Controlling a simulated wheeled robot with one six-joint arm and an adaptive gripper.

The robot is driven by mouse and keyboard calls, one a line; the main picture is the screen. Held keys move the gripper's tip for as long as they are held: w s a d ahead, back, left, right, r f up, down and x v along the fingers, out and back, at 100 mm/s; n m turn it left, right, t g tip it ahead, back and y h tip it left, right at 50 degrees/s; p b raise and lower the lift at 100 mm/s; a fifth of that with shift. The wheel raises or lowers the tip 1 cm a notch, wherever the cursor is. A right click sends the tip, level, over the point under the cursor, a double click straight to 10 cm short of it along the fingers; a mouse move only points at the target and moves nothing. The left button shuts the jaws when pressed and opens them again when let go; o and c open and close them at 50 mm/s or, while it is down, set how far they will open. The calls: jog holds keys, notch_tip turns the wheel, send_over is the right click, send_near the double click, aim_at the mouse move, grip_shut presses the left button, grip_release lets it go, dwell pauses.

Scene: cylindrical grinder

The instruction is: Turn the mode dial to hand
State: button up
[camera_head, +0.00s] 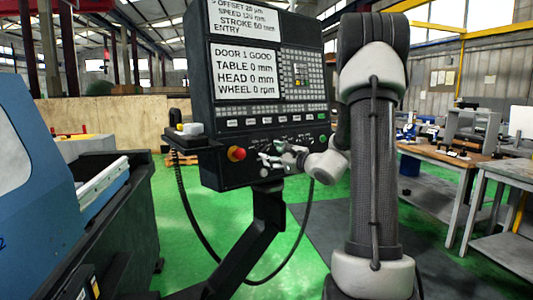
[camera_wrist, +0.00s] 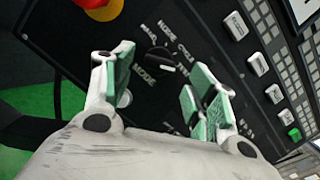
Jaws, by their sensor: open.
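The mode dial (camera_wrist: 159,57) is a black knob with a white mark on the dark control panel. It shows in the wrist view between and just beyond my fingertips, with small tilted lettering around it. The white mark points toward the lower right in that view; I cannot tell which label it meets. My gripper (camera_wrist: 158,82) is open, its green-padded fingers on either side of the dial with visible gaps. In the head view my gripper (camera_head: 276,158) is at the lower part of the panel and hides the dial.
A red emergency knob on a yellow base (camera_head: 236,154) sits left of my gripper. A row of white buttons (camera_head: 270,121) and a green button (camera_wrist: 294,134) are nearby. The panel's screen (camera_head: 244,71) is above. A blue machine (camera_head: 35,170) stands left.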

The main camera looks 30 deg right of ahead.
aim_at(266, 152)
jog(key=shift+x, duration=1.95)
jog(key=c, duration=1)
